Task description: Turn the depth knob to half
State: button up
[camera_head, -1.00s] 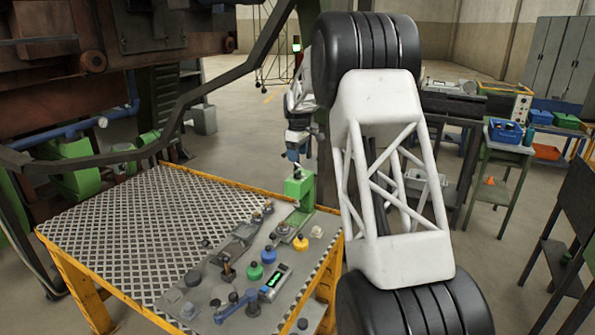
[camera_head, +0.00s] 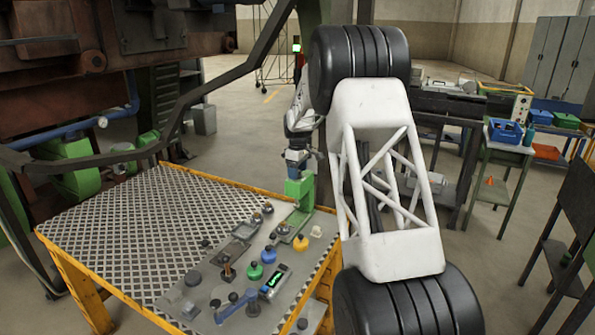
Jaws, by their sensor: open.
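A grey control panel (camera_head: 222,275) lies on the work table and carries several knobs and levers. I see a green knob (camera_head: 254,271), a blue knob (camera_head: 269,254), a yellow knob (camera_head: 316,231) and a blue-grey lever (camera_head: 236,306). Labels are too small to read, so I cannot tell which is the depth knob. My gripper (camera_head: 297,172) is small in the view, at the top of an upright green fixture (camera_head: 300,190) at the panel's far end. Its fingers are mostly hidden or too small to make out. It is open, and I see nothing held.
The table's tread-plate top (camera_head: 130,230) is clear to the left of the panel. A dark pipe rail (camera_head: 190,95) crosses above the table's far side. A workbench with a blue bin (camera_head: 505,131) stands back right.

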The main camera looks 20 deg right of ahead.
jog(key=c, duration=0.9)
jog(key=shift+m, duration=0.4)
jog(key=m, duration=0.3)
jog(key=shift+m, duration=0.3)
jog(key=m, duration=1.3)
jog(key=shift+m, duration=0.4)
